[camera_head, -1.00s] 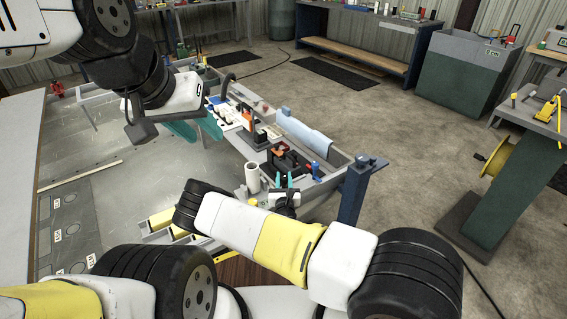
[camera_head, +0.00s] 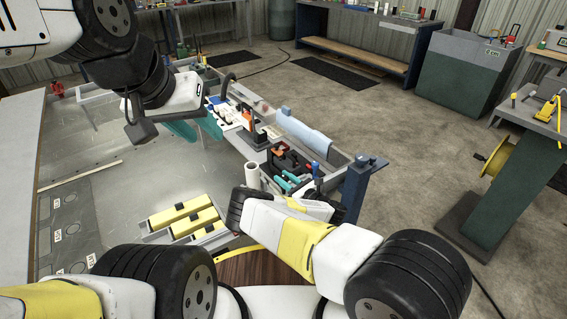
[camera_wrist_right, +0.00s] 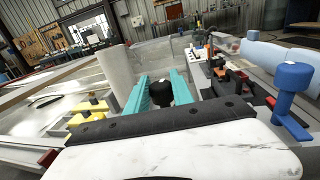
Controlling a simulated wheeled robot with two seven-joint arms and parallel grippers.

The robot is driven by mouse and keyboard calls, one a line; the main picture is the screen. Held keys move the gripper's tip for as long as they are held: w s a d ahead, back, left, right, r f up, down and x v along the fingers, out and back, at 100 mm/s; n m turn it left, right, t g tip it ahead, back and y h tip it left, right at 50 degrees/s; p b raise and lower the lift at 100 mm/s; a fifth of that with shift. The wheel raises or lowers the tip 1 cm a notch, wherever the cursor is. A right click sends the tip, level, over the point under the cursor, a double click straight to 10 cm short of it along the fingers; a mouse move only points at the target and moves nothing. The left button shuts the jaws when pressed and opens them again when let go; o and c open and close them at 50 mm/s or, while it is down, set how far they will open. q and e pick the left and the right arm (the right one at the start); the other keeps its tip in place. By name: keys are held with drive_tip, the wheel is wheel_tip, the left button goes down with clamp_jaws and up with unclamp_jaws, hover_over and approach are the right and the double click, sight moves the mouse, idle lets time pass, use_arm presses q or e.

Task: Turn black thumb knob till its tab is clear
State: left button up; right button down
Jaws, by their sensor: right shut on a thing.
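The black thumb knob (camera_wrist_right: 160,93) stands between the two teal fingers of my right gripper (camera_wrist_right: 163,84) in the right wrist view. The fingers are shut on it, one on each side. Its tab is not clearly visible. In the head view my right gripper (camera_head: 288,181) is partly covered by my own wrist, and I cannot make out the knob there. My left gripper (camera_head: 194,128) is in the upper left of the head view, over the bench. Its teal fingers look spread apart, with nothing seen between them.
A blue knobbed post (camera_wrist_right: 292,88) stands close right of my right gripper. A pale upright cylinder (camera_wrist_right: 117,72) is close on its left. Yellow bars (camera_head: 185,214) lie left of my right arm. An orange-and-black device (camera_head: 284,156) sits just behind. Open floor lies to the right.

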drive_tip(key=shift+r+y, duration=0.1)
drive_tip(key=shift+y, duration=0.2)
drive_tip(key=c, duration=1.1)
unclamp_jaws()
